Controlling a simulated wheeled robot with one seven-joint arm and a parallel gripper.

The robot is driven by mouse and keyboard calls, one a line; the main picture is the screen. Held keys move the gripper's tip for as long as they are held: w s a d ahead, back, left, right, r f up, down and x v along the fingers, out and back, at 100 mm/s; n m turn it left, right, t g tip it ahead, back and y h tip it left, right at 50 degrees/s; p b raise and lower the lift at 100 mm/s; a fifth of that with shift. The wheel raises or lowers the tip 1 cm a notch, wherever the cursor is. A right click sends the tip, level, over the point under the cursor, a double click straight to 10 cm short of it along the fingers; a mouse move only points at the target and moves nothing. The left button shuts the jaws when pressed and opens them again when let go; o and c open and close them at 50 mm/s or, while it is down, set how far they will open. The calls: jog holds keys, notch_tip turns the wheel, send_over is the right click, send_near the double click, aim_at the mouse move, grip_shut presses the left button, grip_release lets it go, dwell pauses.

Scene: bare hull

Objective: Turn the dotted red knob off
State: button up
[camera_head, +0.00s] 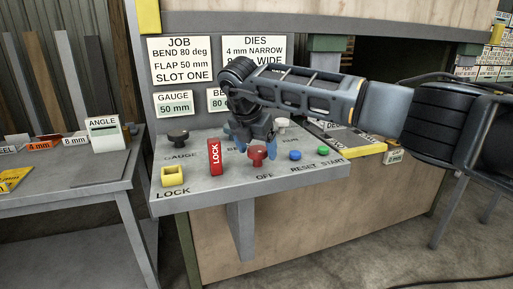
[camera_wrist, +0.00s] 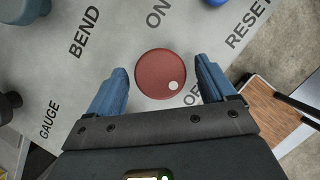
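The red knob (camera_head: 257,153) stands on the grey sloped panel (camera_head: 215,183) above the OFF label. In the wrist view the knob (camera_wrist: 155,70) is a round disc. Its white dot sits at the lower right of its face, on the side of the partly hidden OFF label (camera_wrist: 191,98); the ON label (camera_wrist: 158,14) is above. My gripper (camera_wrist: 161,67) is open, with one blue finger on each side of the knob and gaps between. In the head view my gripper (camera_head: 250,134) is over the panel, just behind the knob.
A red LOCK block (camera_head: 215,157) and yellow socket (camera_head: 173,176) are to the left. A black knob (camera_head: 178,136) is behind them. Blue (camera_head: 295,155) and green (camera_head: 323,150) buttons are close on the right. A pale knob (camera_head: 282,124) is behind my gripper.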

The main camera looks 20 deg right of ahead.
jog(key=b+v, duration=0.1)
jog(key=v, duration=0.6)
jog(key=shift+r, duration=0.4)
jog(key=shift+s+f, duration=0.1)
jog(key=shift+s, duration=0.05)
